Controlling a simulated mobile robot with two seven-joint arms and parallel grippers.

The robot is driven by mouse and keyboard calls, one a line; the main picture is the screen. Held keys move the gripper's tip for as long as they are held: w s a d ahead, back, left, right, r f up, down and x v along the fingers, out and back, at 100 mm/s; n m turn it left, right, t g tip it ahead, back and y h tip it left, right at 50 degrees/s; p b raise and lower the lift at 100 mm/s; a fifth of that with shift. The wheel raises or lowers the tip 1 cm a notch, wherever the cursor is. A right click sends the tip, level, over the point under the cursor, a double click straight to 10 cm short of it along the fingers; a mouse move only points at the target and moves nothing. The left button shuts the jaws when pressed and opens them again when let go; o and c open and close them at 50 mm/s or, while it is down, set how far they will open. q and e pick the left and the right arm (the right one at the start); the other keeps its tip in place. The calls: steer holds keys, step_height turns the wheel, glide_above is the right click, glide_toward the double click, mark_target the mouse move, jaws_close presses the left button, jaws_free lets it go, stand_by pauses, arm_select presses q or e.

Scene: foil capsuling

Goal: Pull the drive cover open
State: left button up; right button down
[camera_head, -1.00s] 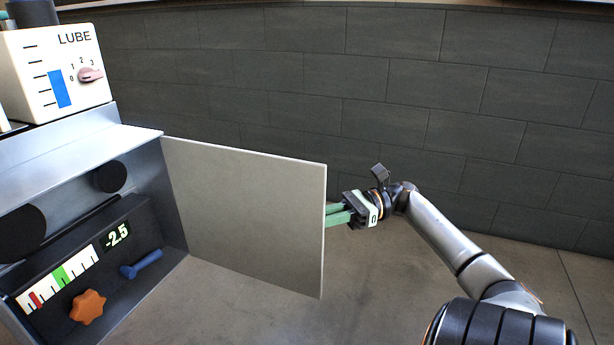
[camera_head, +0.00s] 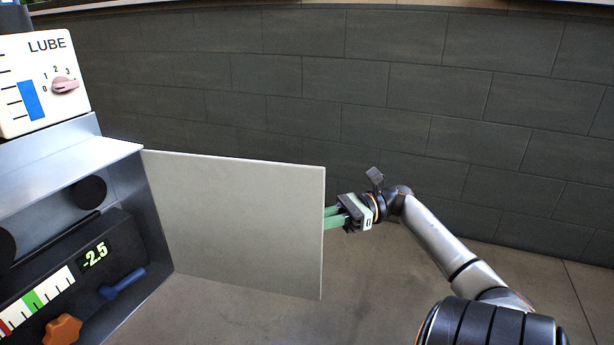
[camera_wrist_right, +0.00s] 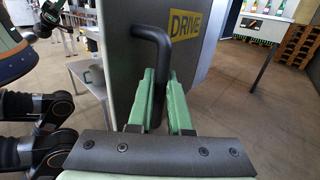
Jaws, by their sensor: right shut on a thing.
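The drive cover (camera_head: 235,222) is a flat light grey panel in the head view, swung out from the right side of the machine housing. In the right wrist view its outer face (camera_wrist_right: 118,25) carries a yellow DRIVE label (camera_wrist_right: 186,23) and a black bar handle (camera_wrist_right: 152,45). My right gripper (camera_head: 332,217) is at the cover's free edge, its green fingers partly hidden behind the panel. In the wrist view the fingers (camera_wrist_right: 164,100) are on both sides of the handle, shut on it.
The open housing shows dark rollers (camera_head: 90,191), a -2.5 display (camera_head: 95,254), a blue lever (camera_head: 122,284) and an orange knob (camera_head: 62,330). A LUBE box (camera_head: 40,85) stands on top. A grey wall (camera_head: 450,100) runs behind; the floor right of the cover is clear.

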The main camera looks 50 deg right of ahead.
steer(key=c, duration=1.1)
jaws_free()
steer(key=v, duration=1.2)
steer(key=shift+s+d+f+p, duration=0.1)
steer(key=shift+s+d+p, duration=0.1)
steer(key=shift+p, duration=0.15)
